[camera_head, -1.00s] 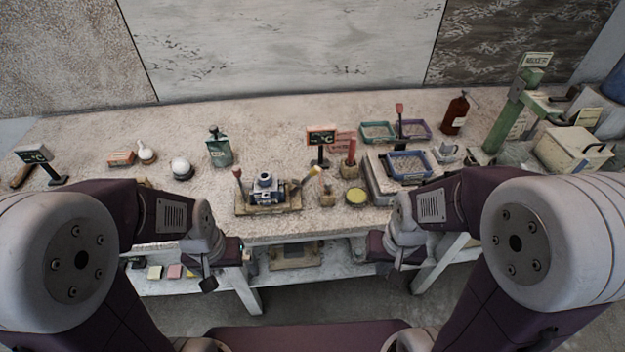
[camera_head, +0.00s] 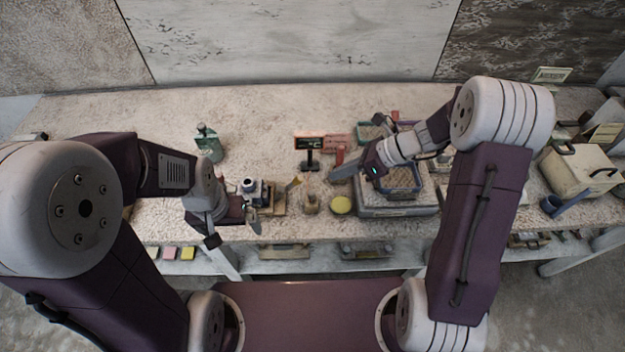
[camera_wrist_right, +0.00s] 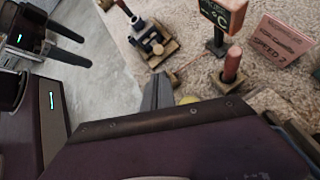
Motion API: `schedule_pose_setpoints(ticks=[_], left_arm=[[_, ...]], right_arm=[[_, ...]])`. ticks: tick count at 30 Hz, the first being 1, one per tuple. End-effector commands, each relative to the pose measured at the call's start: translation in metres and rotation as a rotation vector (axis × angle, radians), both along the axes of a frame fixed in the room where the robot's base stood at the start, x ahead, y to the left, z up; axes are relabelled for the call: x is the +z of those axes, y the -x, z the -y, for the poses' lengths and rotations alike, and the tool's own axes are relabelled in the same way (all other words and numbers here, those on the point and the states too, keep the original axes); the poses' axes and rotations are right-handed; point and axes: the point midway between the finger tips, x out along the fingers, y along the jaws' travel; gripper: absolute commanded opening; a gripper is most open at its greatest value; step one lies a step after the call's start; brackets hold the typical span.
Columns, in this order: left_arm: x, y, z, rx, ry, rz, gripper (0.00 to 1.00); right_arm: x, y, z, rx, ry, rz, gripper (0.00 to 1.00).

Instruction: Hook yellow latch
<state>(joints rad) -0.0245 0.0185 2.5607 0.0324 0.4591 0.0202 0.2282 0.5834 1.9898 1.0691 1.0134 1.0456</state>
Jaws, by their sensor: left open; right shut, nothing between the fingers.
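The yellow latch handle (camera_head: 294,183) sticks up at the right end of a small wooden-based fixture (camera_head: 275,208), which carries a grey and blue device (camera_head: 254,188). My left arm hides the fixture's left part in the head view. The fixture also shows in the right wrist view (camera_wrist_right: 152,42), where I cannot pick out the yellow handle for certain. My left gripper (camera_head: 254,214) is open and empty at the fixture's front. My right gripper (camera_head: 336,176) is shut and empty, right of the yellow handle, apart from it; its closed fingers also show in the right wrist view (camera_wrist_right: 157,90).
A black display sign (camera_head: 309,145) stands behind the fixture. A red post (camera_head: 340,153) is close to my right gripper. A wooden pot (camera_head: 311,203) and a yellow disc (camera_head: 341,205) lie right of the fixture. A blue tray (camera_head: 411,190) is further right.

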Motion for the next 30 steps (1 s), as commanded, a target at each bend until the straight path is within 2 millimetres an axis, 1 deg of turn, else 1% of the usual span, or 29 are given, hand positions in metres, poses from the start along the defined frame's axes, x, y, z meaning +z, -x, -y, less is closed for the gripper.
schedule_pose_setpoints(ticks=[2,5,12,18,22,30], left_arm=[[0.0,0.0,0.0,0.0,0.0,0.0,1.0],[-0.001,0.0,0.0,0.0,0.0,0.0,1.0],[-0.002,0.0,0.0,0.0,0.0,0.0,1.0],[-0.003,0.0,0.0,0.0,0.0,0.0,1.0],[-0.003,0.0,0.0,0.0,0.0,0.001,1.0],[-0.003,0.0,0.0,0.0,0.0,0.001,1.0]], right_arm=[[-0.002,0.0,-0.002,0.001,0.0,-0.001,0.0],[-0.01,-0.001,-0.011,0.005,0.0,-0.002,0.0],[-0.042,-0.005,-0.046,0.006,0.001,-0.002,0.0],[-0.061,-0.009,-0.067,0.004,0.001,0.0,0.0],[-0.066,-0.01,-0.073,0.003,0.002,0.001,0.0],[-0.067,-0.011,-0.074,0.002,0.001,0.001,0.0]])
